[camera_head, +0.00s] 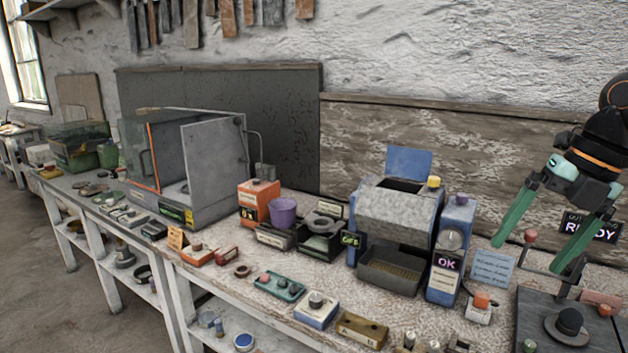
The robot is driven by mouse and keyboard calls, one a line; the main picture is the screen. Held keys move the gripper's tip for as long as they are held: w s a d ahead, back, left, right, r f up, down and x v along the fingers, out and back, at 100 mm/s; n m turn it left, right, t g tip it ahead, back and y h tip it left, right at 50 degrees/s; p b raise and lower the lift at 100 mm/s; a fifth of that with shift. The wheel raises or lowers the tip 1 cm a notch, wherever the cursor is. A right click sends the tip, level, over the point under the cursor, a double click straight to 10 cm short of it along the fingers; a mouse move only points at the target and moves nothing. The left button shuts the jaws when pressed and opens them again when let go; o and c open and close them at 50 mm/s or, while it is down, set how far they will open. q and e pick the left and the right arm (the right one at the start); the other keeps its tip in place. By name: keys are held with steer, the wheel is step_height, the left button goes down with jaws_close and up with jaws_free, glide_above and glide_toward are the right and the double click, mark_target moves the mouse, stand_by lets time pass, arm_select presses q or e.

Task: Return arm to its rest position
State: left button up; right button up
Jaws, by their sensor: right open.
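My right gripper (528,256) comes in from the upper right edge, with a black wrist, an orange band and two long green fingers. The finger on the right covers part of a black sign with glowing letters. I cannot tell whether the fingertips touch anything. My left gripper is not in view.
A blue and grey machine (398,212) with an open lid stands left of the gripper, beside a blue post (450,245) marked OK. A lever with a red knob (530,236) is close to the fingers. Further left are an orange box (258,201) and a glass-fronted cabinet (215,165).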

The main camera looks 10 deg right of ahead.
step_height(320, 180, down, 34)
steer(key=m+t+y, duration=0.3)
steer(key=m+t, duration=0.9)
steer(key=m, duration=0.5)
steer(key=s+a+f+m+g+h, duration=0.1)
steer(key=s+a+f+m, duration=0.4)
steer(key=a, duration=0.5)
steer(key=s+a+f+m+g+h, duration=0.2)
steer(key=s+a+f+m, duration=0.4)
steer(key=s+a+f, duration=0.3)
step_height(320, 180, down, 3)
steer(key=shift+s+a+r+g, duration=0.15)
steer(key=shift+s+a+g, duration=0.25)
steer(key=shift+g, duration=0.5)
